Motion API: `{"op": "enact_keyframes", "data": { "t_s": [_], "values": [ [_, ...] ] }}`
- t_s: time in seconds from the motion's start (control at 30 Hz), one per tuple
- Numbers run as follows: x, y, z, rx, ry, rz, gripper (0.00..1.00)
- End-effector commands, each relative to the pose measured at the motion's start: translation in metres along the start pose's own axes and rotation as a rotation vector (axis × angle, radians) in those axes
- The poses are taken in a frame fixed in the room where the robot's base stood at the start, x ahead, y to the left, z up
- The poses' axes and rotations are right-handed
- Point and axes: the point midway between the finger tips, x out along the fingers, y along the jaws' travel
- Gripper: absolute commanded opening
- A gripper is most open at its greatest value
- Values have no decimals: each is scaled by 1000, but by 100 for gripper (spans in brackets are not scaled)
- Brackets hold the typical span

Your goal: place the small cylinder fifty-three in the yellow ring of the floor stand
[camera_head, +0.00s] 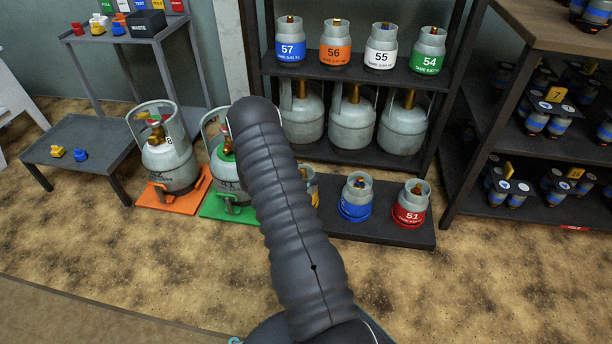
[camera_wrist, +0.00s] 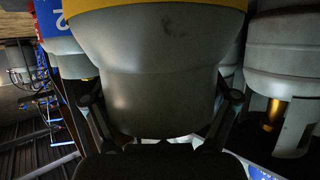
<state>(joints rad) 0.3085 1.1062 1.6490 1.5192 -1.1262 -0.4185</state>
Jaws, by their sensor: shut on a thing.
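The small cylinder with a yellow band (camera_head: 312,187), which I take to be fifty-three, shows partly beside my arm at the left of the floor stand (camera_head: 395,234). In the wrist view its grey body (camera_wrist: 158,75) fills the middle, and its number is out of sight. My gripper (camera_wrist: 163,104) is shut on it, one finger on each side; my arm hides the gripper in the head view. The yellow ring is hidden. I cannot tell whether the cylinder touches the stand.
A blue-banded small cylinder (camera_head: 356,197) and red cylinder 51 (camera_head: 409,204) stand to the right on the floor stand. Large cylinders stand left on orange (camera_head: 190,194) and green (camera_head: 215,208) bases. A rack (camera_head: 375,79) with cylinders is behind. The front floor is clear.

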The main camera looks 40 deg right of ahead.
Motion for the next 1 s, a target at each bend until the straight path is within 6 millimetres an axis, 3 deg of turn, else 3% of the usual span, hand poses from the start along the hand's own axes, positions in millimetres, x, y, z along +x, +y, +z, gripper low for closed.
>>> {"op": "enact_keyframes", "data": {
  "t_s": [0.1, 0.13, 0.2, 0.67, 1.0],
  "values": [
    [0, 0, -2, 2, 2, 1, 16],
    [1, 1, -1, 1, 0, 2, 88],
    [1, 1, -1, 1, 1, 2, 100],
    [-10, -1, -1, 0, 0, -2, 100],
    [-72, -1, -2, 1, 1, -4, 100]
  ]
}}
